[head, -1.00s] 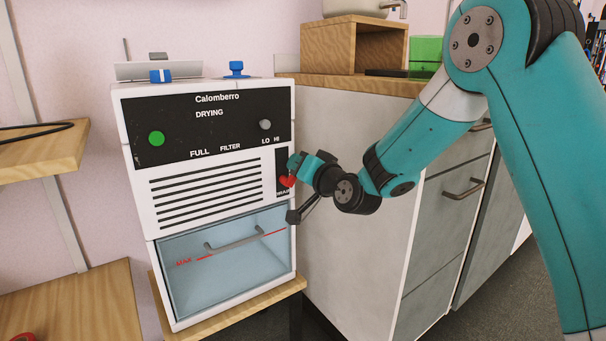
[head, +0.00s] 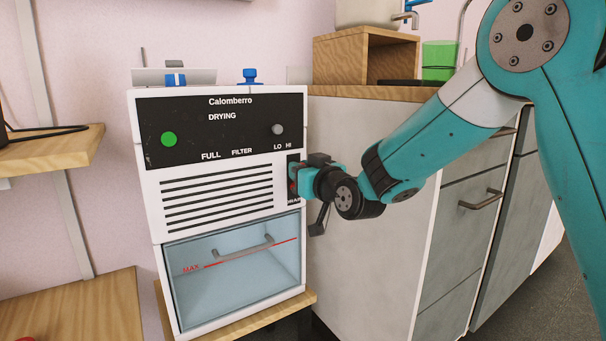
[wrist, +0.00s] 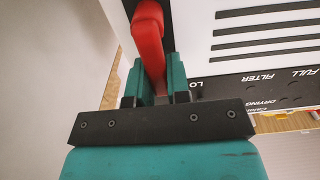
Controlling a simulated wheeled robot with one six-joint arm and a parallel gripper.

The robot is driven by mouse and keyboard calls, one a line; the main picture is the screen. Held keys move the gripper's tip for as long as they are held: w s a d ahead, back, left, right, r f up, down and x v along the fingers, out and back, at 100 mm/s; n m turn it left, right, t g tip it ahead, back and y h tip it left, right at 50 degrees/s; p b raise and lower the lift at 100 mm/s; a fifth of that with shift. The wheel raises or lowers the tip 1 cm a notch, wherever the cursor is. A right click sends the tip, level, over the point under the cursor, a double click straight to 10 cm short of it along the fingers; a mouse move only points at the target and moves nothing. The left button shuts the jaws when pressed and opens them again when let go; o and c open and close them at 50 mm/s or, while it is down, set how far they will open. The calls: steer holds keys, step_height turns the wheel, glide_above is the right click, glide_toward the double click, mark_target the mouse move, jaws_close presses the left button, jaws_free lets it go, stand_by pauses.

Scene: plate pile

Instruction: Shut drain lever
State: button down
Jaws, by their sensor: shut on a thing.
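The drain lever is red and sits in a dark upright slot at the right edge of the white Calomberro machine's front (head: 217,167). In the wrist view the lever (wrist: 148,38) passes between the teal fingers, its thick end standing out beyond them. My gripper (wrist: 154,78) is shut on the lever. In the head view my gripper (head: 298,178) is at the slot and hides most of the lever. The word below the slot is partly covered, and the lever's exact position in the slot cannot be told.
A clear drawer (head: 235,265) with a handle and a red MAX line is below the vents. A grey-white cabinet (head: 370,220) stands close on the right. Wooden shelves (head: 85,310) are at left. A wooden box (head: 365,55) and green container (head: 438,58) sit on the counter.

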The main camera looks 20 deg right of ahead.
steer(key=shift+f, duration=0.1)
stand_by(0.3)
steer(key=c, duration=1.1)
jaws_free()
steer(key=shift+b+v, duration=2.8)
steer(key=shift+v, duration=5.95)
